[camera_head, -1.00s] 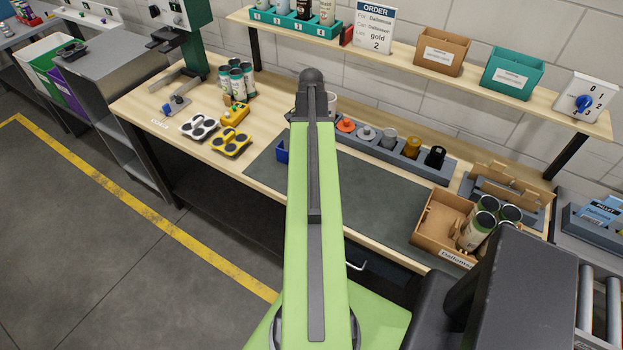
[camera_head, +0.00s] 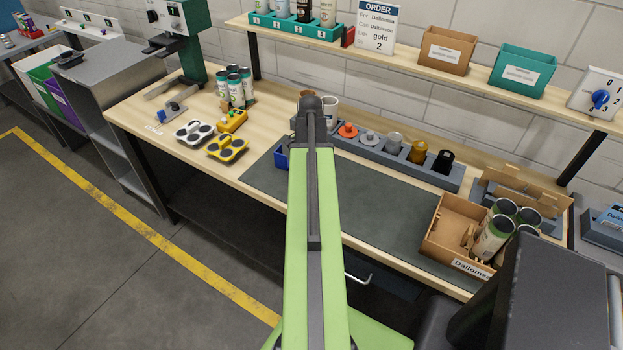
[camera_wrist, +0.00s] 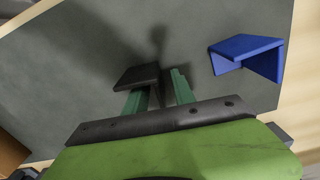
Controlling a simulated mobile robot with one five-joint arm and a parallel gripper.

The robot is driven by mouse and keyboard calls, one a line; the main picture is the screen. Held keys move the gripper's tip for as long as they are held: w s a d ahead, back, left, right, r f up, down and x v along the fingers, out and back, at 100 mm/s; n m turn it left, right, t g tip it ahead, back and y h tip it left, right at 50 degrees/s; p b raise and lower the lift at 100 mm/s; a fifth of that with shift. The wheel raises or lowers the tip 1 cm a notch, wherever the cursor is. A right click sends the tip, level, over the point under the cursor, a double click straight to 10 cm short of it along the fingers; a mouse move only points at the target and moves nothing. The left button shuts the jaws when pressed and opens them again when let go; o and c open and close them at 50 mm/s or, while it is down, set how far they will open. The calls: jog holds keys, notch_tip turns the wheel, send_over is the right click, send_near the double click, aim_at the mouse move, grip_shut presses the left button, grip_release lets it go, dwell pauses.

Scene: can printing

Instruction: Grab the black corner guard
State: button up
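The black corner guard (camera_wrist: 137,76) shows in the wrist view over the grey mat, its flat top by my left green finger and a thin side wall between the fingers. My gripper (camera_wrist: 158,88) straddles that wall. A gap shows between the wall and the right finger, so the fingers look open. A blue corner guard (camera_wrist: 247,55) stands apart to the right on the mat; its edge also shows in the head view (camera_head: 281,156). In the head view my arm hides the gripper and the black guard.
The grey mat (camera_head: 375,205) is mostly clear. Behind it is a grey rack (camera_head: 440,178) with several coloured parts. A cardboard box (camera_head: 440,235) with cans stands at the right. Yellow and white can trays (camera_head: 227,148) lie at the left. A shelf (camera_head: 420,75) runs above.

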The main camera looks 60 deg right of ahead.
grip_shut()
jog(key=shift+r, duration=0.1)
jog(key=shift+r+p, duration=0.25)
jog(key=shift+p, duration=0.05)
jog(key=r+p, duration=0.4)
jog(key=shift+s+r+p, duration=0.35)
jog(key=shift+s, duration=0.05)
jog(key=s+d+r+p, duration=0.3)
jog(key=s+r+p, duration=0.2)
jog(key=s, duration=0.5)
jog(key=shift+s+r+p, duration=0.3)
jog(key=shift+r+p, duration=0.05)
